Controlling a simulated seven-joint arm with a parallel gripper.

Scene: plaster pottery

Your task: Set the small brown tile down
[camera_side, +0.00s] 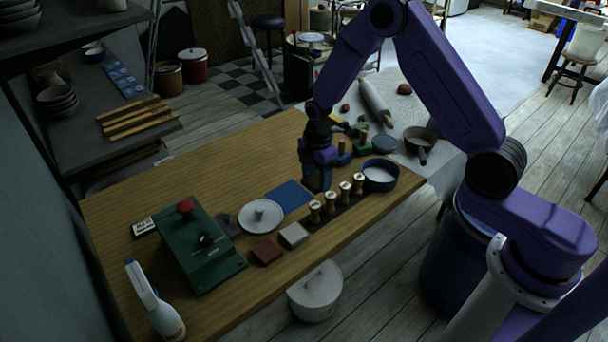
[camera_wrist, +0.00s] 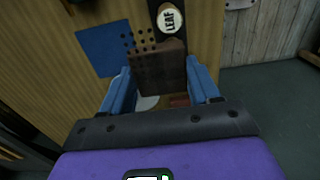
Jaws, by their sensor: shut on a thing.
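My gripper (camera_side: 318,184) is above the table near the blue mat (camera_side: 288,195) and the row of stamps. In the wrist view its two blue fingers (camera_wrist: 160,85) are closed on the small brown tile (camera_wrist: 162,72), a dark brown piece held upright between them. Small dark holes or dots show around its upper left edge. The blue mat (camera_wrist: 104,47) lies on the wood just beyond the tile, at upper left. In the side view the held tile is too dark to make out, and I cannot tell its height above the table.
Several stamps (camera_side: 331,203) stand in a dark holder right of the mat; one top reads LEAF (camera_wrist: 171,21). A blue-rimmed bowl (camera_side: 380,187) is farther right. A round plaster piece (camera_side: 260,216), a pale tile (camera_side: 293,234), a reddish tile (camera_side: 267,251) and a green box (camera_side: 200,248) lie left.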

